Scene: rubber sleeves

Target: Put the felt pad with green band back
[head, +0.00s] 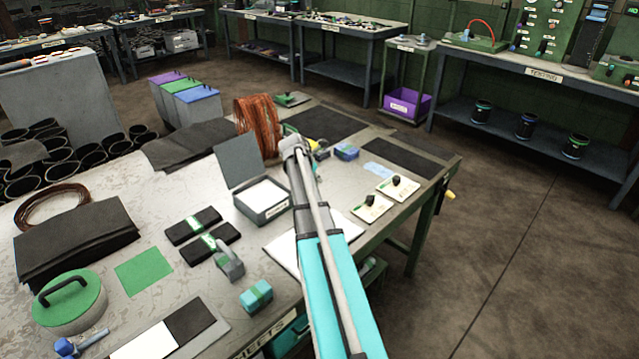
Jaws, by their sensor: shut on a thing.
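Two flat black pads with green bands lie side by side on the bench, left of the open grey box: one pad (207,217) behind, the other pad (222,235) in front. I cannot tell which of these, if any, is the task's felt pad. My arm reaches across the bench. My gripper (319,151) is small and dark at its far end, beyond the box. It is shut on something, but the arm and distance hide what. A blue block (346,152) shows just right of it; contact is unclear.
An open grey box (262,213) with a raised lid stands left of my arm. A copper wire coil (257,128) stands behind it. A grey object with green (229,262), a green square (144,271) and a green-lidded round container (70,306) occupy the left. Dark mats (410,158) lie right.

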